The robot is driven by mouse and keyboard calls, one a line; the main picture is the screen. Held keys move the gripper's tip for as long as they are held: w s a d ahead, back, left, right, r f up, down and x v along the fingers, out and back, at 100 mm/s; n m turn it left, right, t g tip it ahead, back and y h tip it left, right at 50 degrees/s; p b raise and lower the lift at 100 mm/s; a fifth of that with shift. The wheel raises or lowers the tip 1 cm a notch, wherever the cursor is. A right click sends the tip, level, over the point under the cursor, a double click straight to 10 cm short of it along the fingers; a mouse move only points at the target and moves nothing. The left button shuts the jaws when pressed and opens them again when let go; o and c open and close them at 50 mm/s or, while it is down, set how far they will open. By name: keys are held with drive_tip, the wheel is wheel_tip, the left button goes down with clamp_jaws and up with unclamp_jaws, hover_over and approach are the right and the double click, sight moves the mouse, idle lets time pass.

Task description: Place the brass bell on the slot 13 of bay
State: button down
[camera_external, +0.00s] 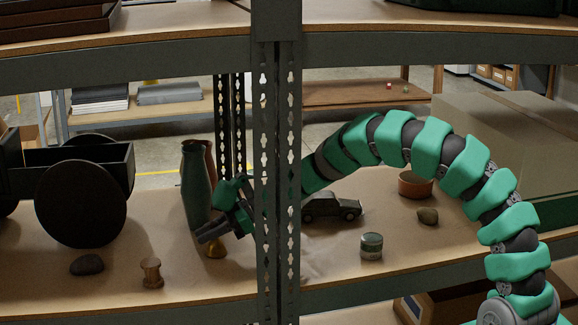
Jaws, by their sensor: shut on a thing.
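The brass bell (215,251) is a small golden thing low at my gripper's fingertips, just left of the metal shelf post. My gripper (210,236) is shut on it, and the fingers hide the bell's upper part. The bell is at or just above the shelf board; I cannot tell whether it touches. My green and black arm arches from the lower right, passing behind the post. No slot numbers can be read, so I cannot tell which place is slot 13.
A green vase (196,185) stands close behind my gripper. A wooden spool (151,272), dark stone (87,264) and large wheeled cart (80,200) are left. The perforated post (278,190) stands beside my gripper. A toy car (331,206), tin (371,246) and copper bowl (414,185) are right.

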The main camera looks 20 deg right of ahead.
drive_tip(key=c, duration=1.3)
unclamp_jaws()
drive_tip(key=p+v, duration=0.3)
drive_tip(key=v, duration=0.9)
